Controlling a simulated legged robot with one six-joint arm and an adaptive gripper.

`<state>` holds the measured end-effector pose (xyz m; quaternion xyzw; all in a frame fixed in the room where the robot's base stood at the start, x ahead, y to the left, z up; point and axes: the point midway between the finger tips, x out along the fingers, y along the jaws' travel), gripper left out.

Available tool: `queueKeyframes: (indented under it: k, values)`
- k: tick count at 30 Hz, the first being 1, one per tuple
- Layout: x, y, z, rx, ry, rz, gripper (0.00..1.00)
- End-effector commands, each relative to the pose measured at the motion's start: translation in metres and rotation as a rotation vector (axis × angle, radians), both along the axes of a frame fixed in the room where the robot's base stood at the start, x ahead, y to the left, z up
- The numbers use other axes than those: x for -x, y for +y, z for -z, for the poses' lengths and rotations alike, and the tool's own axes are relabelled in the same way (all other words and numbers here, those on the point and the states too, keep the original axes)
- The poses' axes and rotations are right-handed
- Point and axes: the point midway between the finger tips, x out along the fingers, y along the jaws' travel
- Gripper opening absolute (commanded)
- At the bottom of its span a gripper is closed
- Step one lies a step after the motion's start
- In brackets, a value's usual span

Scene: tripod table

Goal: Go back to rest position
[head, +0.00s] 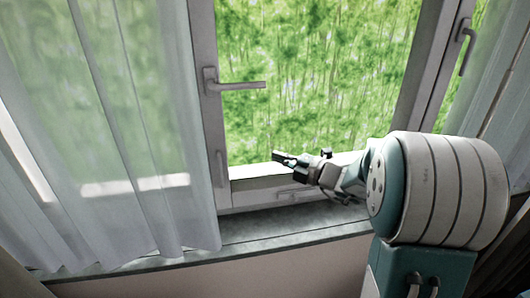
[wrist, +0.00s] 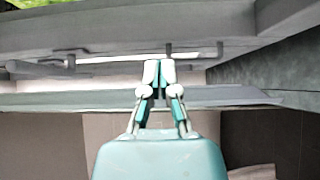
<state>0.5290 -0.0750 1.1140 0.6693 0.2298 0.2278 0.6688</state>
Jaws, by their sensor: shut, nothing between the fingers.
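My gripper (head: 283,158) is in front of the lower part of the window in the head view, reaching left from my arm. In the wrist view my gripper (wrist: 159,66) points toward the window's lower frame and sill. Its two fingertips are together and hold nothing. The window (head: 300,90) has a pale frame, with a lever handle (head: 235,86) on its left upright sticking out to the right. I cannot tell how far my gripper is from the frame.
Sheer curtains (head: 90,130) hang over the left side, and another curtain (head: 512,100) hangs at the right edge. A second handle (head: 467,50) is on the right frame. A grey sill (head: 240,238) runs below the window, with a plain wall (head: 215,275) under it.

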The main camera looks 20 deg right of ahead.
Motion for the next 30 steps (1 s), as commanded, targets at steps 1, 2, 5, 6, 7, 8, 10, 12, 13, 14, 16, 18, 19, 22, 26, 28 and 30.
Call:
queueKeyframes:
  k: [1, 2, 5, 6, 7, 8, 10, 12, 13, 14, 16, 18, 19, 22, 26, 28, 30]
  values:
    - [0.007, -0.006, 0.0, -0.001, 0.001, 0.004, 0.0]
    - [0.01, -0.009, 0.0, -0.001, 0.0, 0.003, 0.0]
    - [0.018, -0.015, 0.0, -0.001, 0.001, 0.002, 0.0]
    - [0.02, -0.016, 0.0, -0.001, 0.0, 0.001, 0.0]
    - [0.021, -0.017, 0.0, -0.001, 0.0, 0.0, 0.0]
    - [0.022, -0.017, 0.0, -0.001, 0.0, -0.001, 0.0]
    - [0.022, -0.017, 0.0, -0.001, 0.0, -0.001, 0.0]
    - [0.023, -0.015, 0.0, 0.009, -0.003, -0.007, 0.0]
    - [0.024, -0.012, -0.001, 0.026, -0.009, -0.016, 0.0]
    - [0.026, -0.008, -0.002, 0.054, -0.018, -0.03, 0.0]
    - [0.035, 0.01, -0.005, 0.171, -0.059, -0.089, 0.0]
    - [0.051, 0.036, -0.006, 0.348, -0.132, -0.184, 0.0]
    - [0.059, 0.048, -0.006, 0.438, -0.174, -0.233, 0.0]
    - [0.09, 0.08, -0.004, 0.731, -0.329, -0.406, 0.0]
    - [0.131, 0.109, 0.002, 1.087, -0.57, -0.645, 0.0]
    - [0.153, 0.118, 0.007, 1.267, -0.717, -0.781, 0.0]
    - [0.174, 0.124, 0.011, 1.437, -0.875, -0.923, 0.0]
